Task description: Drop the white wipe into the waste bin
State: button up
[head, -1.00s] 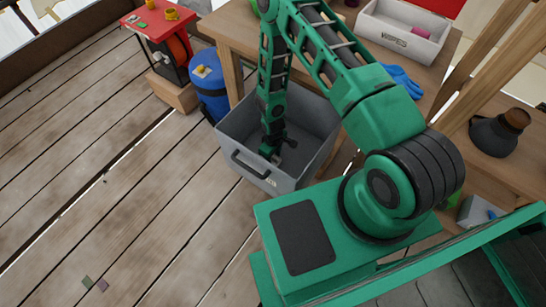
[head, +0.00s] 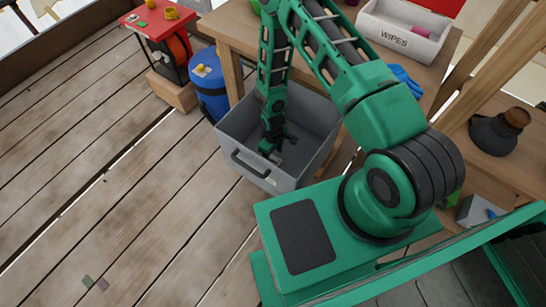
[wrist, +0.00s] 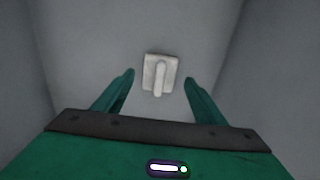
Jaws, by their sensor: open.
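The waste bin is a grey open box (head: 238,149) with a dark handle on its front wall, standing on the floor by the wooden table. My gripper (head: 277,153) reaches down inside the bin, below its rim. In the wrist view my gripper (wrist: 160,88) is open, its two green fingers spread wide apart. The white wipe (wrist: 160,73), a small pale square with a raised strip, shows between and beyond the fingertips, against the bin's grey inside. It touches neither finger. The wipe cannot be made out in the head view.
The wooden table (head: 228,32) behind the bin bears a white box marked WIPES (head: 398,38) and blue gloves (head: 404,80). A blue drum (head: 209,88) stands left of the bin, beside a red stand (head: 158,28). The plank floor at left is mostly clear.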

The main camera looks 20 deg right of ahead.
aim_at(273, 158)
notch_tip(273, 158, up, 11)
jog(key=shift+f, duration=0.15)
dwell(0.7)
